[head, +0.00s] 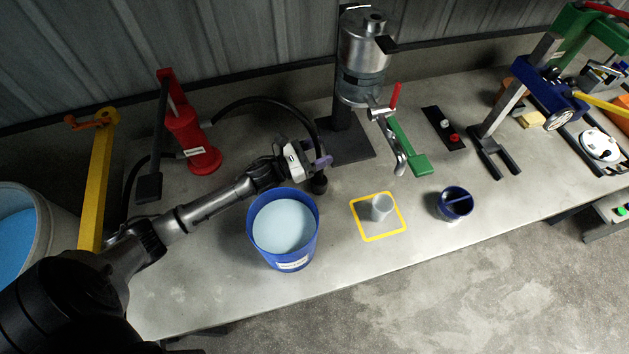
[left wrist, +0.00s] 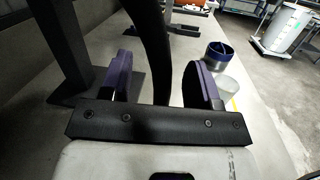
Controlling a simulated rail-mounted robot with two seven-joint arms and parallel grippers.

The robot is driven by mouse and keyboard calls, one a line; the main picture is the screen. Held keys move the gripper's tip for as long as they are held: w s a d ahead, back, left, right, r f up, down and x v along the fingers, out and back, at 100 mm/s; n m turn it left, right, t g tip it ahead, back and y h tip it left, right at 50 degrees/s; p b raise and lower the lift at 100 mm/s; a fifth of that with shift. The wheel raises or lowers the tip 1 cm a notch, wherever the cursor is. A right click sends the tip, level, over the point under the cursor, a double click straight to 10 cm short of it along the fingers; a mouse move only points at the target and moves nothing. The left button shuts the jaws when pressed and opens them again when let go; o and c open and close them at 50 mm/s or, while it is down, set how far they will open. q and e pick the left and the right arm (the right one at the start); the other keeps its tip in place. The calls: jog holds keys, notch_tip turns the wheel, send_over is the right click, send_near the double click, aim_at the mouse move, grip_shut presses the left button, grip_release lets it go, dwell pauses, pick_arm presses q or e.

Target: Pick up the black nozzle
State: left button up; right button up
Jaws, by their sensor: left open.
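The black nozzle (head: 319,184) is the dark end of a black hose (head: 262,101) that arches over from the red hand pump (head: 190,140). It hangs between the blue bucket and the metal column's stand. My left gripper (head: 318,163) is at the nozzle, just above its lower end, with its purple fingers apart. In the left wrist view, the black hose or nozzle (left wrist: 152,42) stands between the open fingers (left wrist: 162,82), with a gap on both sides. Its lower end is hidden there behind the gripper body. My right gripper is not in view.
A blue bucket (head: 255,245) of pale liquid stands just below my left forearm. The metal column (head: 362,60) has a black base (head: 352,152). A clear cup (head: 381,208) stands in a yellow square (head: 362,234), with a blue cup (head: 455,205) to its right.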

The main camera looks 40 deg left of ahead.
aim_at(324, 175)
pick_arm(q)
jog(key=s+f+n+y+b, duration=0.1)
jog(key=s+f+n+y, duration=0.15)
jog(key=f, duration=0.55)
jog(key=shift+w+d+g, duration=0.15)
jog(key=shift+w+d, duration=0.05)
jog(key=shift+w, duration=0.75)
jog(key=shift+w+d+g, duration=0.15)
jog(key=shift+w+d, duration=0.05)
jog(key=shift+w, duration=0.7)
grip_shut()
